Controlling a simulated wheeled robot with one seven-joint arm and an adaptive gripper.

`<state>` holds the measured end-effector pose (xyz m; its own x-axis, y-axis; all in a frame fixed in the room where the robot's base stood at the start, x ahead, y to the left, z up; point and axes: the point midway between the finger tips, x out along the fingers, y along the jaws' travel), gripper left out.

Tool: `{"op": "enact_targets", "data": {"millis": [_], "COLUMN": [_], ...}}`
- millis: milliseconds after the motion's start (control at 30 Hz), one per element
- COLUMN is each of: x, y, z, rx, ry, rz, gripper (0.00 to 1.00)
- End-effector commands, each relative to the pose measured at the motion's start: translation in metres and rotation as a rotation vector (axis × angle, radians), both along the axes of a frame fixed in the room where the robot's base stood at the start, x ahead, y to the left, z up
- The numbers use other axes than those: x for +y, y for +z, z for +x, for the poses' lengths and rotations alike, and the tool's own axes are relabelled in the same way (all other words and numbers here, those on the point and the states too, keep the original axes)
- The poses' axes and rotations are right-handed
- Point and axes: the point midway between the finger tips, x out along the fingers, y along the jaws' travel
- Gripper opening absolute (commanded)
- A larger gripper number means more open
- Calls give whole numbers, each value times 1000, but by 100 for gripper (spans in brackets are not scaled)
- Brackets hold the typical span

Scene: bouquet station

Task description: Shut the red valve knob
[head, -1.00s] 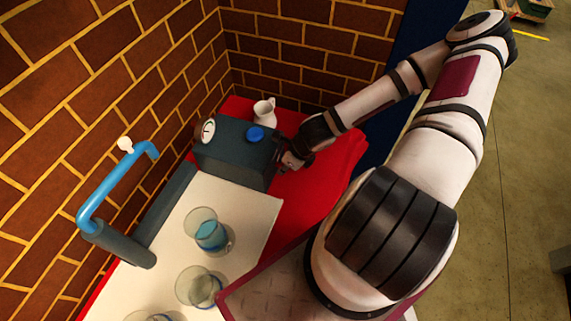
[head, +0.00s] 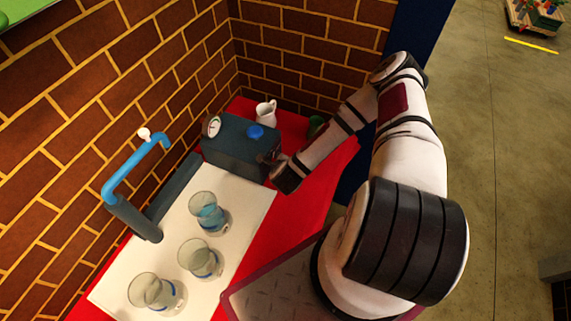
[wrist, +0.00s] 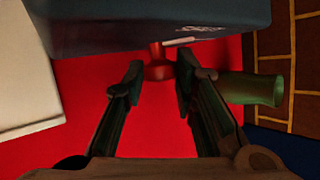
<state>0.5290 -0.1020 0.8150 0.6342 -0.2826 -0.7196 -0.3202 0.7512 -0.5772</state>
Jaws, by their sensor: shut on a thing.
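The red valve knob (wrist: 159,66) shows in the wrist view, sticking out from the side of the dark blue-grey box (wrist: 150,28). A thin pale mark lies beside the knob on the box. My gripper (wrist: 159,79) has one finger on each side of the knob and is shut on it. In the head view the box (head: 237,150) stands by the brick wall, with a round gauge and a blue cap on it. My gripper (head: 273,163) is at the box's right side there and hides the knob.
A white pitcher (head: 266,112) stands behind the box. A green vessel (wrist: 252,90) is close to my gripper's right finger. Several glasses (head: 201,259) stand on the white board (head: 232,262). A blue bent pipe (head: 128,172) rises at left.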

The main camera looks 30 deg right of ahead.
Motion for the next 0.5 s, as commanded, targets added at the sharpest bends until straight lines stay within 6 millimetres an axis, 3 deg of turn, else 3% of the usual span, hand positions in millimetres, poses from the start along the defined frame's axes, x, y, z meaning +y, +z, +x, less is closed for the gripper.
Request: {"op": "enact_targets", "data": {"millis": [500], "x": [4], "y": [-5], "z": [-1], "rx": [-217], "ry": [0], "rz": [-325], "gripper": [0]}}
